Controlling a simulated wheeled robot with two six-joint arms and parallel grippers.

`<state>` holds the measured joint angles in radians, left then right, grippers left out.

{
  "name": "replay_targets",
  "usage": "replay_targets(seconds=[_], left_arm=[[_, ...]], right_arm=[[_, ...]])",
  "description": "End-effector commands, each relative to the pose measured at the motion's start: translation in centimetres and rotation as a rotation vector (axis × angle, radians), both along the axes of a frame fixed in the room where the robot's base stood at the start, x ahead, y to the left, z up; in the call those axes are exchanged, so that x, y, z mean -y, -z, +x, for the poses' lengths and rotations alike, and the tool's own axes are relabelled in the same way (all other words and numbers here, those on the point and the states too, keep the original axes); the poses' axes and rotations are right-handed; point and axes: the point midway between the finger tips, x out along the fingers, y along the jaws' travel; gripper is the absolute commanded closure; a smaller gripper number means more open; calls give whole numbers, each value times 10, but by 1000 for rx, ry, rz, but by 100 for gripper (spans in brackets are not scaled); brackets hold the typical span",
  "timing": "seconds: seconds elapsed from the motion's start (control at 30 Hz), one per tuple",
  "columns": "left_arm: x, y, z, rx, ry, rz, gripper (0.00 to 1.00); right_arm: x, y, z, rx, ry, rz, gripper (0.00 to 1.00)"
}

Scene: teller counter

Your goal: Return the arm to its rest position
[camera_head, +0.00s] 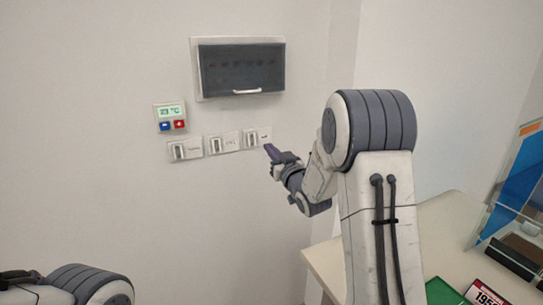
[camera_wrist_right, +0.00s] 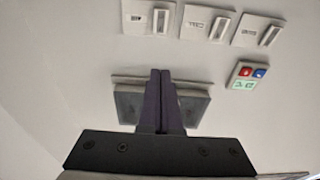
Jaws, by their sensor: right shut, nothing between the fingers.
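My right arm reaches up and toward the wall. Its gripper (camera_head: 271,150) is in front of the wall, just below and right of the rightmost switch (camera_head: 257,138) in the head view. In the right wrist view the two dark fingers of the gripper (camera_wrist_right: 160,74) are pressed together with nothing between them. I cannot tell whether the fingertips touch the wall. Part of my left arm shows at the bottom left of the head view; its gripper is not clearly visible.
A dark-fronted wall box (camera_head: 240,72) with a handle hangs above a row of switch plates. A counter (camera_head: 432,232) with a green tray (camera_head: 443,293) and a number sign (camera_head: 486,293) is at right.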

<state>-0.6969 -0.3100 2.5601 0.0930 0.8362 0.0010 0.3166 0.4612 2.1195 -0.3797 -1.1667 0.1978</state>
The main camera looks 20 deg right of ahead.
Motion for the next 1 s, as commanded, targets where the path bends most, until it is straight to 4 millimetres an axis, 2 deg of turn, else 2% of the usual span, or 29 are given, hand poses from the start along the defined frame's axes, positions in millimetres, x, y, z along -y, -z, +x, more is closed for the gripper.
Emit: replay_targets(seconds=[0.47,0.57,0.67,0.77,0.87,0.97,1.0], left_arm=[[0,0,0,0,0,0,50],[0,0,0,0,0,0,50],[0,0,0,0,0,0,50],[0,0,0,0,0,0,50],[0,0,0,0,0,0,50],[0,0,0,0,0,0,50],[0,0,0,0,0,0,50]], right_arm=[[0,-1,-2,0,0,0,100],[-6,0,-1,-15,-4,-1,100],[-30,6,-2,-86,-20,-6,100],[-74,21,-12,-233,-50,-22,100],[-128,43,-40,-430,-97,-50,100],[-175,68,-85,-638,-153,-90,100],[-192,78,-108,-721,-177,-110,100]])
